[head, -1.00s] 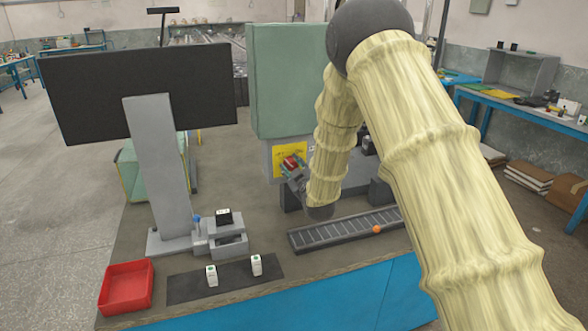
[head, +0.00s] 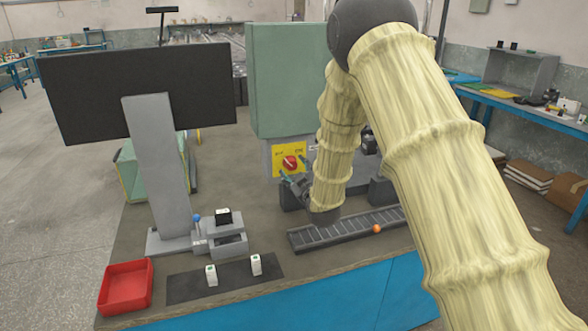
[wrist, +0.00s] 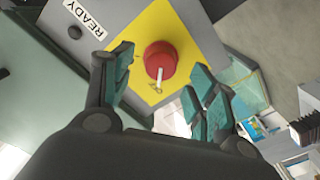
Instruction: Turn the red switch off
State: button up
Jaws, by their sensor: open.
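The red switch (head: 290,163) is a round red knob with a white pointer bar on a yellow plate (head: 277,170), fixed to the grey front of the machine. In the wrist view the red switch (wrist: 160,62) shows between and beyond my two teal finger pads. My gripper (head: 296,182) is open, just below and in front of the switch, and it also shows in the wrist view (wrist: 160,85). No finger visibly grips the knob. Small marks on the yellow plate are too small to read.
A conveyor strip (head: 345,231) with an orange ball (head: 376,228) lies below my arm. A red tray (head: 125,288), a dark mat (head: 190,287) with white blocks and a monitor (head: 140,90) stand to the left. A READY label (wrist: 84,18) is near the switch.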

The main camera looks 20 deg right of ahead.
jog(key=s, duration=0.9)
jog(key=shift+s, duration=0.2)
jog(key=shift+d, duration=0.15)
